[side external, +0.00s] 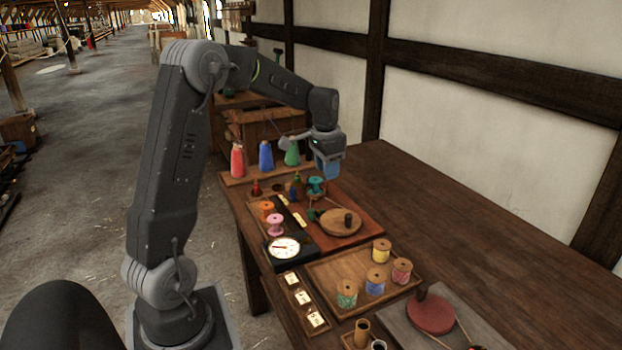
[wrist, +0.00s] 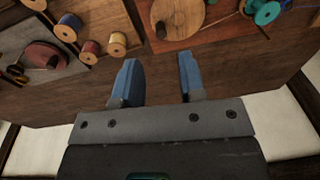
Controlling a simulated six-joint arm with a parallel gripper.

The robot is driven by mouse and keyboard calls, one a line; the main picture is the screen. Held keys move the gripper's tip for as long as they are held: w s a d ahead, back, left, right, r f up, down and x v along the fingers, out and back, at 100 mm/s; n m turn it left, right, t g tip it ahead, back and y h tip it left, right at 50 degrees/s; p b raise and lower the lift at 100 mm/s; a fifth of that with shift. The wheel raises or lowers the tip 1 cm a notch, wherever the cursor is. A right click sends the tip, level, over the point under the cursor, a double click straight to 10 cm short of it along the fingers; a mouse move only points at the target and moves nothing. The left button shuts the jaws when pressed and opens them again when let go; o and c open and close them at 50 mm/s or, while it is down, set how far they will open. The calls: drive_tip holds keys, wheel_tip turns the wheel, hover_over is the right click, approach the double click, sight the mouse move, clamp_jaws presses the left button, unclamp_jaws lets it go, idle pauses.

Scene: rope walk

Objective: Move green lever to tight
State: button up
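My gripper (side external: 327,168) hangs over the back of the workbench, above and just behind the teal spool (side external: 316,186). In the wrist view my gripper (wrist: 158,78) has its two blue fingers apart, with nothing between them. The white label cards (side external: 299,219) are too small to read, so the tight mark cannot be made out.
Red, blue and green thread cones (side external: 292,153) stand behind the board. A white-faced gauge (side external: 284,248) is at its front. A tray of several spools (side external: 376,281) and a red disc (side external: 431,313) lie nearer. The bench's right side (side external: 430,200) is clear up to the wall.

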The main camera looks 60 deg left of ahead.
drive_tip(key=g, duration=0.1)
approach(311, 210)
drive_tip(key=shift+h, duration=0.3)
drive_tip(key=shift+a+f, duration=0.15)
drive_tip(key=shift+f, duration=2.3)
drive_tip(key=shift+a+f, duration=0.15)
drive_tip(key=shift+f, duration=2.35)
drive_tip(key=shift+a, duration=0.1)
drive_tip(key=shift+s+a, duration=0.25)
drive_tip(key=shift+a, duration=0.9)
drive_tip(key=shift+w+a, duration=0.2)
drive_tip(key=shift+a, duration=0.6)
drive_tip(key=shift+w+a, duration=0.2)
drive_tip(key=shift+a, duration=0.55)
drive_tip(key=shift+d+r, duration=0.1)
drive_tip(key=shift+d, duration=0.15)
wheel_tip(311, 210, up, 7)
